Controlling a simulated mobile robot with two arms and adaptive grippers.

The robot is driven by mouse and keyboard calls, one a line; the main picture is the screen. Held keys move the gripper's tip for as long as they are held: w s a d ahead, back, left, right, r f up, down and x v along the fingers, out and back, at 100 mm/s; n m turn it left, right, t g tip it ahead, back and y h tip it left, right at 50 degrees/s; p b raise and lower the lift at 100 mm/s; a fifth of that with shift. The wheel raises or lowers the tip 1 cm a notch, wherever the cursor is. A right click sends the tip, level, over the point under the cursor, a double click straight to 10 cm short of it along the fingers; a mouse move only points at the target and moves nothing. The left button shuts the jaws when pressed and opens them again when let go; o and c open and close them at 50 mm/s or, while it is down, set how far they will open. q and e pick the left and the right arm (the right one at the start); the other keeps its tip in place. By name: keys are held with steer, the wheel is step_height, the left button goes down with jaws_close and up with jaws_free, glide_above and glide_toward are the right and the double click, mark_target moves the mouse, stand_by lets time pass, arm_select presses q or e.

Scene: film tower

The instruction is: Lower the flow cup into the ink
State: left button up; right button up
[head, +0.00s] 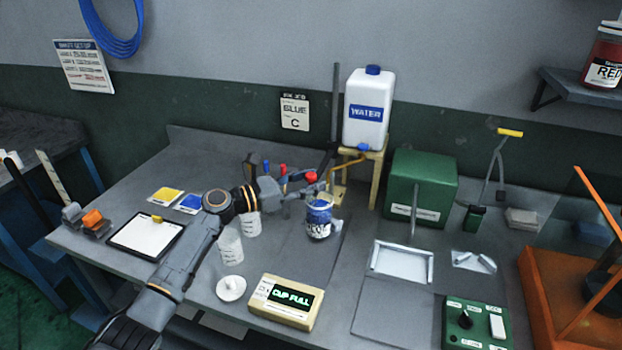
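The ink is in a clear jar with a dark label (319,226), blue inside, at the middle of the bench in the head view. My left arm reaches in from the lower left, and my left gripper (298,188) is at the upper left of the jar, its finger end close to the rim. The fingers are small and dark, so their opening and any grip are unclear. I cannot make out the flow cup; it may be hidden by the gripper or jar. A cream box with a display (284,301) reads "CUP FULL". My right gripper is out of view.
A white water container (368,112) stands on a wooden stand (376,178) behind the jar, with a brass tap pipe. Translucent cups (230,246) stand left of the jar. A white lid-like disc (231,288) lies in front. A green box (421,190) is at right.

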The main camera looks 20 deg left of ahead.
arm_select(q)
steer(key=shift+r, duration=0.2)
steer(key=v, duration=1.2)
steer(key=shift+f, duration=0.15)
